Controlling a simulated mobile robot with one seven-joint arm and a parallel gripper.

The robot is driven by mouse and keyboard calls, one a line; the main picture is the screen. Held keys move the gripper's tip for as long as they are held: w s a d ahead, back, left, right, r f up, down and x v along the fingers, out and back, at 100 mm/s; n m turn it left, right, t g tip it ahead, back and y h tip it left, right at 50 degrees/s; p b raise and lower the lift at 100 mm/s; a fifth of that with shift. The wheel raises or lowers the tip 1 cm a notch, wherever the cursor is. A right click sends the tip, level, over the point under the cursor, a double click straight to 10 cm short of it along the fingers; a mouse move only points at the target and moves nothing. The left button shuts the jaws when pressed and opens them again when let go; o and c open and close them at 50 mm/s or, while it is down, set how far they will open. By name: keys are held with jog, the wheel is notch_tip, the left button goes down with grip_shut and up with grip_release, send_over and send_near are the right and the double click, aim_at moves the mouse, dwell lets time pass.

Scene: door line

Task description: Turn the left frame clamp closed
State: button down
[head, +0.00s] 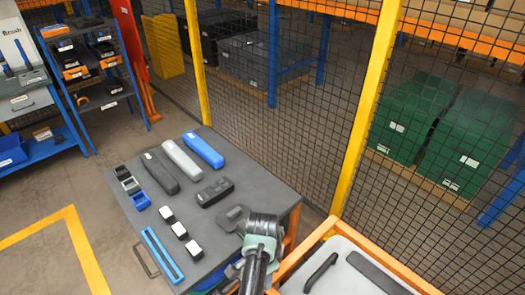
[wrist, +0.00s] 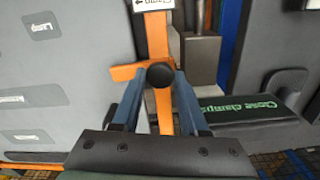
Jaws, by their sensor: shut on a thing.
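The left frame clamp shows in the wrist view as an orange bar with a cross piece and a round black knob (wrist: 160,75) on it. A white label with an arrow (wrist: 153,5) sits above the knob. My gripper (wrist: 160,84) has its two blue fingers on either side of the knob and is shut on it. The knob hides part of the orange bar. In the head view my arm reaches down beside the table, and neither the fingers nor the clamp can be made out there.
In the wrist view, a grey panel with labels (wrist: 40,95) stands left, and a dark block reading "Close clamps" (wrist: 245,107) lies right. In the head view, a grey table (head: 150,243) holds cases and small blocks. An orange-edged white panel (head: 340,245) and mesh fence stand close by.

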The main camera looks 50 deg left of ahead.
jog(key=shift+w+r+m, duration=0.1)
jog(key=shift+m, duration=0.5)
jog(key=shift+c, duration=2.2)
grip_release()
notch_tip(320, 180, up, 13)
jog(key=b, duration=0.1)
jog(key=shift+b, duration=0.3)
